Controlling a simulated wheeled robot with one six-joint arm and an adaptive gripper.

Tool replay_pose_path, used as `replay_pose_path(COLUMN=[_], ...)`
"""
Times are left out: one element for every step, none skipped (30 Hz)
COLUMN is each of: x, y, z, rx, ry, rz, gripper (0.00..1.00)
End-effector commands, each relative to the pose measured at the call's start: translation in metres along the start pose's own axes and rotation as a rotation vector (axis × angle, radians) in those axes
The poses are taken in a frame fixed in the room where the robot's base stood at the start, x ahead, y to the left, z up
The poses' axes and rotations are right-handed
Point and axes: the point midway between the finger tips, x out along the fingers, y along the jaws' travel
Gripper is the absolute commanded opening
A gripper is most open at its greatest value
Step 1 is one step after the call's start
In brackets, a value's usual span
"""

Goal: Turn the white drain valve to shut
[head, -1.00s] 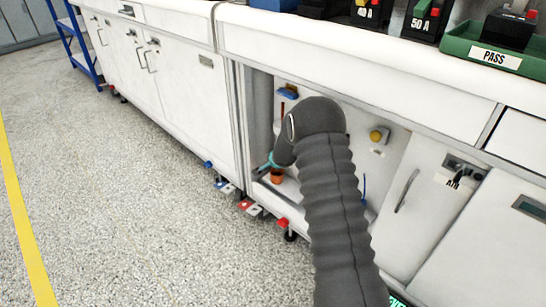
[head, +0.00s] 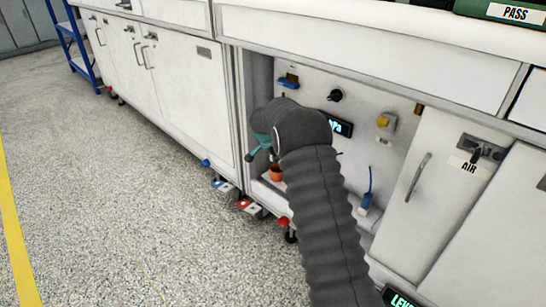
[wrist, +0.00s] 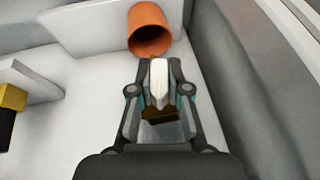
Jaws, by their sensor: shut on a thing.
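The white drain valve handle (wrist: 159,82) shows in the wrist view as a pale, upright-looking bar between my fingertips. My gripper (wrist: 159,72) is shut on it, one finger against each side. A dark brownish part lies just below the handle between the fingers. In the head view my gripper (head: 259,150) reaches into the open cabinet bay at its left side, its teal part showing. My arm hides the valve there. How far the valve is turned cannot be told.
An orange cup (wrist: 149,32) lies just beyond the fingers; it also shows in the head view (head: 276,173). The bay's back wall carries a blue handle (head: 288,81), black knob (head: 335,95) and yellow knob (head: 383,121). An AIR lever (head: 487,151) is at right. Open floor lies left.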

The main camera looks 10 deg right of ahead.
Motion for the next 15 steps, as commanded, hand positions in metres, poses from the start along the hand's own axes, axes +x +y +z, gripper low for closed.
replay_pose_path(x=[-0.0019, -0.0021, -0.0023, -0.0021, -0.0017, -0.0021, -0.0019, -0.0016, -0.0014, -0.0014, -0.0014, -0.0015, -0.0015, -0.0015, -0.0013], y=[-0.0022, -0.0025, -0.0024, -0.0022, -0.0020, -0.0021, -0.0018, -0.0015, -0.0016, -0.0013, -0.0011, -0.0012, -0.0012, -0.0010, -0.0008], z=[-0.0009, -0.0009, -0.0010, -0.0010, -0.0009, -0.0013, -0.0012, -0.0010, -0.0011, -0.0010, -0.0009, -0.0011, -0.0011, -0.0011, -0.0009], rx=[-0.012, -0.019, -0.027, -0.033, -0.039, -0.045, -0.049, -0.053, -0.056, -0.059, -0.061, -0.064, -0.065, -0.067, -0.068], ry=[0.001, 0.001, 0.001, 0.002, 0.002, 0.002, 0.002, 0.001, 0.002, 0.001, 0.001, 0.002, 0.002, 0.002, 0.002], rz=[0.023, 0.038, 0.059, 0.073, 0.086, 0.101, 0.111, 0.121, 0.131, 0.139, 0.145, 0.151, 0.155, 0.159, 0.163], gripper=[0.00, 0.00, 0.00, 0.00, 0.00, 0.00, 0.00, 0.00, 0.00, 0.00, 0.00, 0.00, 0.00, 0.00, 0.00])
